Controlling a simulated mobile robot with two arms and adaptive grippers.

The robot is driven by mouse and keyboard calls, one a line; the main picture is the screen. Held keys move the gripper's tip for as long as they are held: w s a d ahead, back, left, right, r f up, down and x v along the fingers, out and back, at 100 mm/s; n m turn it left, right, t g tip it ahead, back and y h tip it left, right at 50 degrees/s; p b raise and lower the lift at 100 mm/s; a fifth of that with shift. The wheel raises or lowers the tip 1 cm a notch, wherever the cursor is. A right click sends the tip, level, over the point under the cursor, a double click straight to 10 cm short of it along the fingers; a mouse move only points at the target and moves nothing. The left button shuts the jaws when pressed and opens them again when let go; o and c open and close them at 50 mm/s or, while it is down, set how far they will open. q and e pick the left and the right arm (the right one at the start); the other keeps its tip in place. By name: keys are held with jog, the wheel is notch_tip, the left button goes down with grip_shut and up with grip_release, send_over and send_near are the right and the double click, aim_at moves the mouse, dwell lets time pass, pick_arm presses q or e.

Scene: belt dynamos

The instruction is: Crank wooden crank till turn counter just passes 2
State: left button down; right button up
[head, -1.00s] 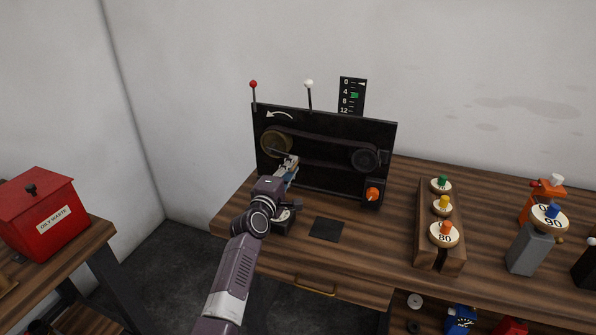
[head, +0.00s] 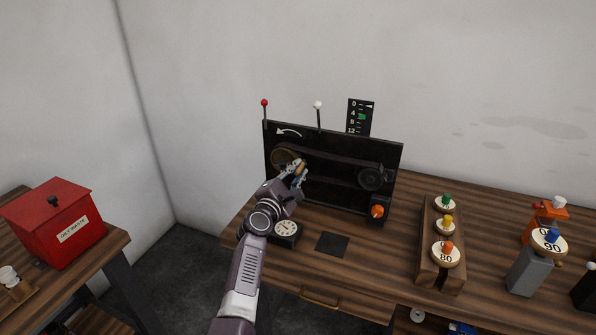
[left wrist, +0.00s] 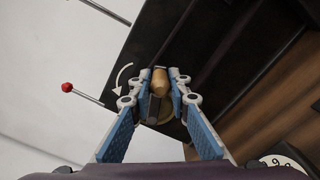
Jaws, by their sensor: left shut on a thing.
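The wooden crank handle (left wrist: 160,82) is a tan, rounded grip on the left pulley wheel (head: 284,158) of an upright black panel (head: 325,195). My left gripper (head: 300,172) is shut around the handle, which sits between its blue-and-white fingers in the left wrist view (left wrist: 160,92). A white curved arrow (head: 289,132) on the panel points left and down. A round white dial (head: 286,229) in a black box stands below my left wrist; its reading is too small to tell. My right gripper is not in view.
A belt runs to a right pulley (head: 371,178). An orange knob (head: 377,212) sits lower right. A wooden rack (head: 428,270) holds coloured weights. A red bin (head: 55,220) stands left.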

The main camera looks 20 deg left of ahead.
pick_arm(q)
jog(key=shift+a+r, duration=0.1)
jog(key=shift+r, duration=0.1)
jog(key=c, duration=1.8)
grip_release()
jog(key=shift+f, duration=0.1)
jog(key=s, duration=1.2)
jog(key=shift+a, duration=0.2)
